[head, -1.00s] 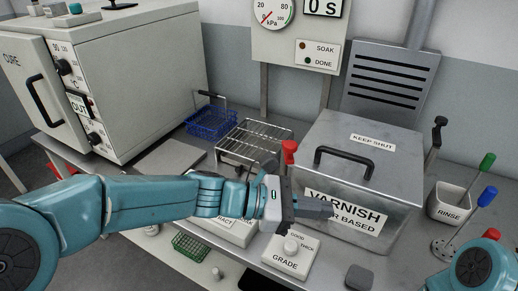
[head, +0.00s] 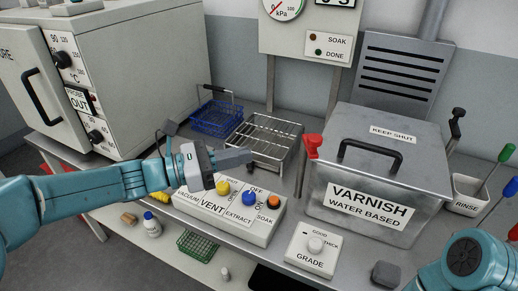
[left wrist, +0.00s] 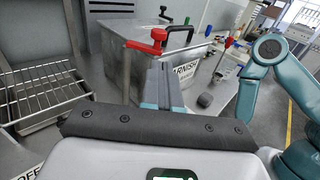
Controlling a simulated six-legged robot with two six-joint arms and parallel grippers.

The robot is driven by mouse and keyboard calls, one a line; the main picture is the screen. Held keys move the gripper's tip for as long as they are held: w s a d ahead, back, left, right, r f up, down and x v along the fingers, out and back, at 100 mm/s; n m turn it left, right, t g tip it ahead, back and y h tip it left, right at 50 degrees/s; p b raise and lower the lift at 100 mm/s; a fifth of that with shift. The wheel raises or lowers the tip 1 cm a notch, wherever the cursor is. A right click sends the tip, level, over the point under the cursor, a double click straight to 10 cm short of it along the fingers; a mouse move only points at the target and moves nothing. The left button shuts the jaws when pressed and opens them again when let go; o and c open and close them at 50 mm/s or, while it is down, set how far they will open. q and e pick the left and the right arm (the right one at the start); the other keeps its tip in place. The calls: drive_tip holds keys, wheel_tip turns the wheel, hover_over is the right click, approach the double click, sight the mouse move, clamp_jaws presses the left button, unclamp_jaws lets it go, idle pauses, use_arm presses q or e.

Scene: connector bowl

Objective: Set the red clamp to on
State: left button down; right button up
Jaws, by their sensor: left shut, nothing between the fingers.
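The red clamp (head: 313,145) is at the left edge of the metal varnish tank (head: 352,186), just below the lid. Its red handle lies over rather than standing upright. In the left wrist view the clamp (left wrist: 150,45) shows a red bar lying roughly level with a thicker red end, beyond my fingertips. My left gripper (head: 250,157) is shut and empty, left of the clamp and apart from it, above the vent switch box. Its closed fingers (left wrist: 165,82) point toward the tank. My right gripper is out of view; only part of my right arm shows.
The vent switch box (head: 224,226) with coloured knobs is below my left gripper. A wire rack (head: 263,137) and a blue basket (head: 214,117) stand behind. The grade box (head: 312,252) is in front of the tank. The rinse cup (head: 466,195) is at right.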

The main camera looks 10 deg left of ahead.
sight(308, 142)
use_arm(q)
drive_tip(key=p+x, duration=0.1)
drive_tip(key=x, duration=1.1)
drive_tip(key=shift+w+f, duration=0.15)
drive_tip(key=shift+w, duration=0.05)
drive_tip(key=shift+d, duration=0.25)
drive_tip(key=shift+w, duration=0.1)
drive_tip(key=shift+d, duration=0.1)
